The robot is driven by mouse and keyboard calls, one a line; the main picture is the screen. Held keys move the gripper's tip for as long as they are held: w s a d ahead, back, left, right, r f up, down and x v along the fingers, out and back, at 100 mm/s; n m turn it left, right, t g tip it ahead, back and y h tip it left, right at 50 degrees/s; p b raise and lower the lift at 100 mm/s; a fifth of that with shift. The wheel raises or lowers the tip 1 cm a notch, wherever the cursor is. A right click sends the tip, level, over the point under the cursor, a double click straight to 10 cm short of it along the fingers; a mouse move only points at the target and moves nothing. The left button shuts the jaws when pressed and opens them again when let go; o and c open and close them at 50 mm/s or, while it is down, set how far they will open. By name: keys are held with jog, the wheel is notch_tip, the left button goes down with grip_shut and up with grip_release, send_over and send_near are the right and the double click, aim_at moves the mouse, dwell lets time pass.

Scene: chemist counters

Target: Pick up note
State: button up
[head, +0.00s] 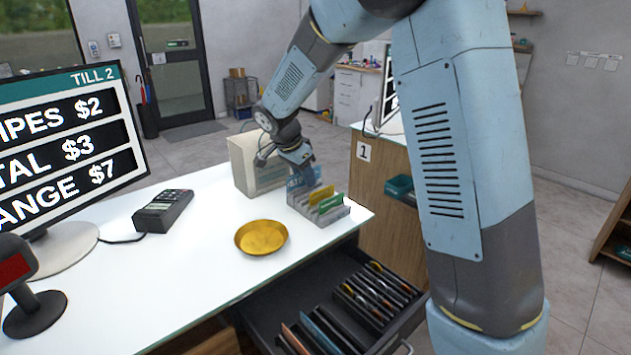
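My gripper (301,172) is above the counter, at the back of a grey slotted holder (318,208). Upright coloured slips stand in the holder: a yellow one (321,194), a green one (331,203) and a blue one at the back, close to the fingertips. The fingers are small and partly hidden, so I cannot tell whether they are open or shut, or whether they touch the blue slip. An open dark till drawer (300,300) below the counter holds thin upright slips in slots. I cannot tell which slips are notes.
A beige box (245,165) stands just left of my gripper. A round gold dish (261,237), a card reader (162,211) and a till screen (65,140) are on the white counter. The counter's front middle is bare.

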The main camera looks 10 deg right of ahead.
grip_shut()
jog(key=shift+r, duration=0.15)
dwell(0.4)
